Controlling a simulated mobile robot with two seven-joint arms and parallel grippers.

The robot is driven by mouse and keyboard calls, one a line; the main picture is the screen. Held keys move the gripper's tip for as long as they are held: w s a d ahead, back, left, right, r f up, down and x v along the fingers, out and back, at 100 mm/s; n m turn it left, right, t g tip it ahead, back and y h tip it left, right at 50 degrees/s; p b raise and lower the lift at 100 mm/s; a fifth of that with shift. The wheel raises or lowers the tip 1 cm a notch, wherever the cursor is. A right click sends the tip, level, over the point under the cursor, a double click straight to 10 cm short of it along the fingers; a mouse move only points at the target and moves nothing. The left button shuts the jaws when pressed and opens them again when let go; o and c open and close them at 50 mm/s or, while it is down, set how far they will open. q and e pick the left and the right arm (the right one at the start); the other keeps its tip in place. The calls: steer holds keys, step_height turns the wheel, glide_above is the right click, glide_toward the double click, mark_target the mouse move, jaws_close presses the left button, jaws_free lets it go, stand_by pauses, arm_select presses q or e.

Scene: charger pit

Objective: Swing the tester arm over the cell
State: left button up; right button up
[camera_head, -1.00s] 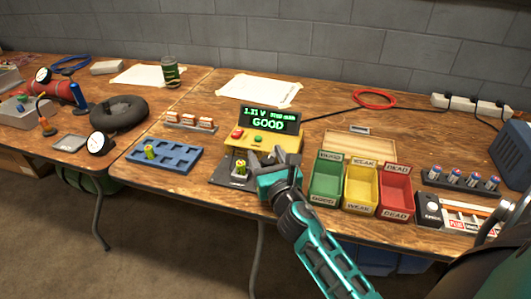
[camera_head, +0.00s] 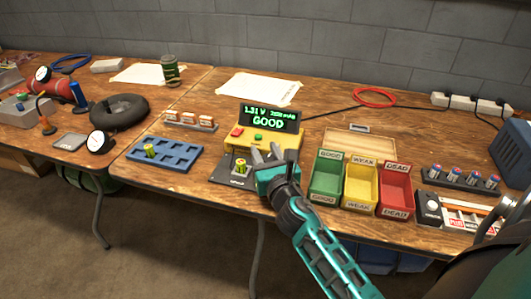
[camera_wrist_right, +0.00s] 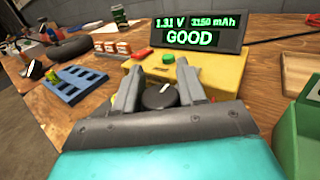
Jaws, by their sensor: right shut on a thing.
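The yellow tester (camera_head: 262,139) stands near the middle of the table, and its screen (camera_head: 270,119) reads GOOD in green. It also shows in the right wrist view (camera_wrist_right: 225,72), with 1.31 V and 3150 mAh on the screen. A green-and-yellow cell (camera_head: 240,168) stands on the dark base plate (camera_head: 226,178) in front of the tester. My right gripper (camera_head: 265,153) is just right of this cell. In the right wrist view, its fingers are shut on a black knob (camera_wrist_right: 160,96) with a white mark. The tester arm's link to the knob is hidden. My left gripper is not in view.
A blue tray (camera_head: 181,163) holding another cell (camera_head: 150,151) lies to the left. Green (camera_head: 325,196), yellow (camera_head: 361,204) and red bins (camera_head: 394,210) stand close on the right of my right gripper. A rack of cells (camera_head: 461,180) is farther right.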

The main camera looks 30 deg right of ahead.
jaws_close()
steer(key=shift+r+n+y+p, duration=0.15)
steer(key=shift+n+y+p, duration=0.6)
steer(key=shift+y, duration=0.35)
steer(key=shift+a+n+t+y, duration=0.15)
steer(key=shift+n+y, duration=0.25)
steer(key=shift+y, duration=0.2)
steer(key=shift+a+n+t+y, duration=0.15)
steer(key=shift+n+y, duration=0.2)
steer(key=shift+y, duration=0.25)
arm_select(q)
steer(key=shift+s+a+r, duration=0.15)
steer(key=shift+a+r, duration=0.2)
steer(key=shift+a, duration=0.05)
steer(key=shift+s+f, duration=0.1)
arm_select(e)
steer(key=o, duration=1)
jaws_free()
steer(key=shift+o, duration=0.2)
